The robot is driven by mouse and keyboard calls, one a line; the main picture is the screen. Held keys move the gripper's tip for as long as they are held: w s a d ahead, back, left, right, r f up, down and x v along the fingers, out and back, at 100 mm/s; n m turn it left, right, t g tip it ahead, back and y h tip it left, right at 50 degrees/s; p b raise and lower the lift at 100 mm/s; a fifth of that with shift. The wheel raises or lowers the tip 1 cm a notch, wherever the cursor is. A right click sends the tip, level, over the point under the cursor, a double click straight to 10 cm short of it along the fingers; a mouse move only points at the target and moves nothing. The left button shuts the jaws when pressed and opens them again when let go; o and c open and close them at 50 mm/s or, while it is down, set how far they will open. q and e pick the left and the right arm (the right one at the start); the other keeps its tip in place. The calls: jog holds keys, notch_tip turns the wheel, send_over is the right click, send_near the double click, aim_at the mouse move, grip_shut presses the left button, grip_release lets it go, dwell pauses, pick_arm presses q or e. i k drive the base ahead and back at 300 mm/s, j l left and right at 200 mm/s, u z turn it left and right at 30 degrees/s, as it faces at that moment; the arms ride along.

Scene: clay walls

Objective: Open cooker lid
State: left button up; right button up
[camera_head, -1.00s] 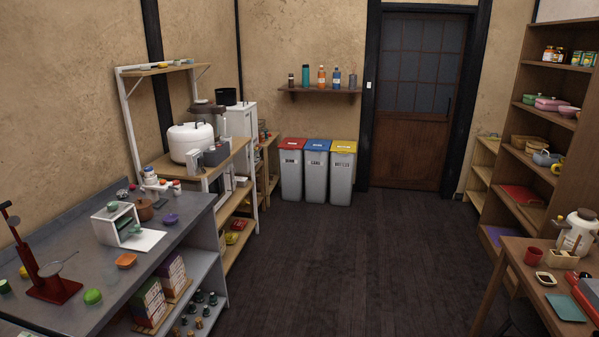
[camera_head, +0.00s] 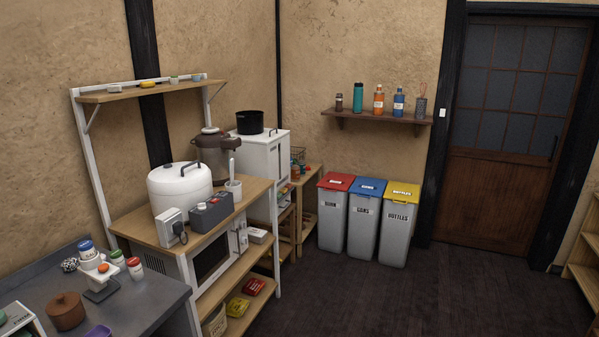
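The white rounded cooker (camera_head: 180,187) stands on the wooden top of a shelf unit at the left, in the head view. Its lid looks shut, with a dark handle (camera_head: 187,168) on top. Neither of my grippers shows in this view.
A grey counter (camera_head: 133,304) with small items is in front at left. Bins (camera_head: 334,215) line the wall. The dark floor (camera_head: 450,300) is clear.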

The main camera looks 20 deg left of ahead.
aim_at(185, 177)
jog(key=i+l+u, duration=0.15)
jog(key=i+u, duration=0.35)
jog(key=i+l+u, duration=0.45)
jog(key=i, duration=0.25)
jog(key=i+l+u, duration=0.5)
